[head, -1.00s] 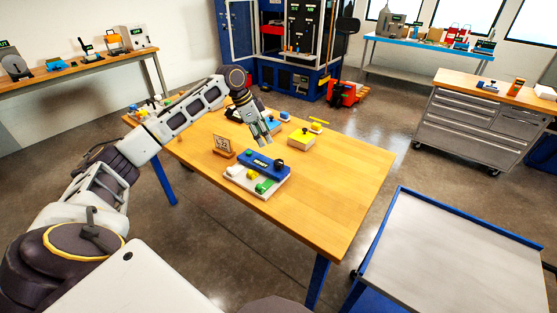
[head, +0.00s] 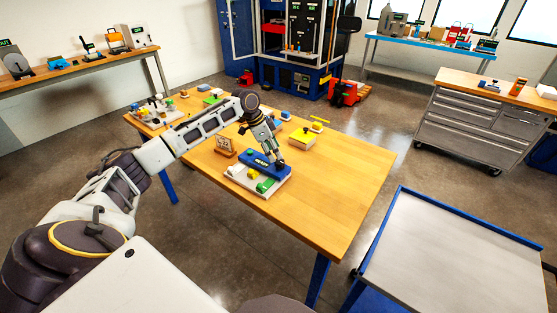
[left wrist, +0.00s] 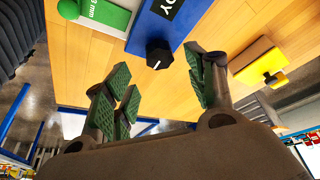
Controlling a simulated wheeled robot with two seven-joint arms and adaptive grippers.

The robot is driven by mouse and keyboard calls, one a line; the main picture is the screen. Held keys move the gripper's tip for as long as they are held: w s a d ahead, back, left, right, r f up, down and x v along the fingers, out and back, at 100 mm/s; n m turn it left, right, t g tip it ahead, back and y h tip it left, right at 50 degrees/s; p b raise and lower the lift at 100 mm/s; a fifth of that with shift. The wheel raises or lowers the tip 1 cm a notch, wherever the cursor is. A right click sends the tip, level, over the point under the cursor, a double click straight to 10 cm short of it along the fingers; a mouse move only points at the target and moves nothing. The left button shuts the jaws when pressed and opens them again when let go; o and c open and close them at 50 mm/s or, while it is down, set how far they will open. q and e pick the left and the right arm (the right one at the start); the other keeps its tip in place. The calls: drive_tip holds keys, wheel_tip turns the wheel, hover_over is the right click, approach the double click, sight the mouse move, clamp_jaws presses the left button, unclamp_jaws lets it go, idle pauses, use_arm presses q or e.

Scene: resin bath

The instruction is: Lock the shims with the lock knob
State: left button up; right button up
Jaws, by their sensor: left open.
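The black lock knob (left wrist: 158,54) stands at the end of the blue bar (left wrist: 152,28) in the left wrist view. The bar (head: 259,164) lies along the back of a white fixture block (head: 240,181) in the head view. A green shim (head: 265,186) and a yellow shim (head: 250,174) sit in the block. My left gripper (head: 277,163) is over the knob end of the bar, pointing down and hiding the knob there. In the left wrist view its fingers (left wrist: 165,90) are spread apart, with the knob beyond them and nothing held. My right gripper is not seen.
A card in a wooden stand (head: 224,147) is left of the fixture. A yellow block with a black knob (head: 303,137) stands behind it to the right. The table's right part (head: 345,180) is clear. A grey-topped cart (head: 450,250) stands at the right.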

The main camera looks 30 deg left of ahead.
sight(280, 161)
use_arm(q)
drive_tip(key=x, duration=0.3)
drive_tip(key=shift+d+f, duration=0.15)
drive_tip(key=shift+f, duration=0.05)
drive_tip(key=shift+w+d+f, duration=0.15)
drive_tip(key=shift+w+f, duration=0.05)
drive_tip(key=shift+f, duration=0.45)
drive_tip(key=shift+w+d+f, duration=0.1)
drive_tip(key=shift+d+f, duration=0.05)
drive_tip(key=shift+f, duration=0.2)
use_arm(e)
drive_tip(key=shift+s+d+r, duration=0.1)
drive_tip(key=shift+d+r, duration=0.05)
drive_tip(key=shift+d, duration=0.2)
use_arm(q)
drive_tip(key=c, duration=0.8)
drive_tip(key=shift+c, duration=1.2)
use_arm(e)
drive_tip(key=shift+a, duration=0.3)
